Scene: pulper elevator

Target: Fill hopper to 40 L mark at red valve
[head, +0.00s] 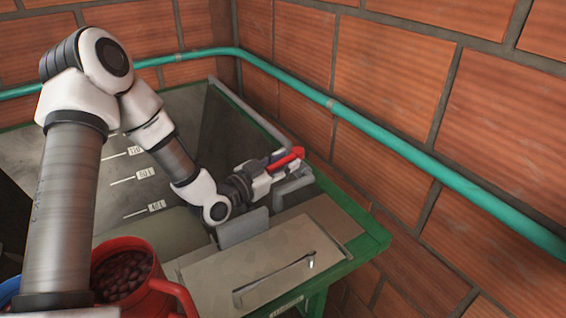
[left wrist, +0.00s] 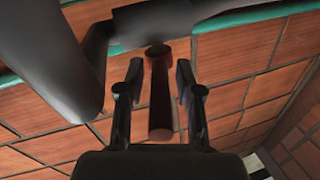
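The red valve handle (head: 287,159) sits on a grey pipe (head: 295,184) at the hopper's far right corner. In the left wrist view the red handle (left wrist: 161,100) lies between the fingers of my left gripper (left wrist: 158,78), with a gap visible on both sides. My left gripper (head: 272,170) is open around it, seen from the side in the head view. The hopper (head: 75,140) has volume marks on its inner wall, and the lowest visible label (head: 157,206) seems to read 40 L. My arm hides part of the inside. I cannot tell the fill level. My right gripper is out of view.
A red bucket (head: 182,290) of dark red cherries (head: 122,275) stands at the front left. A blue rim (head: 8,290) shows at the left edge. A grey lid with a bar handle (head: 275,278) lies in front. A teal pipe (head: 400,148) runs along the brick wall.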

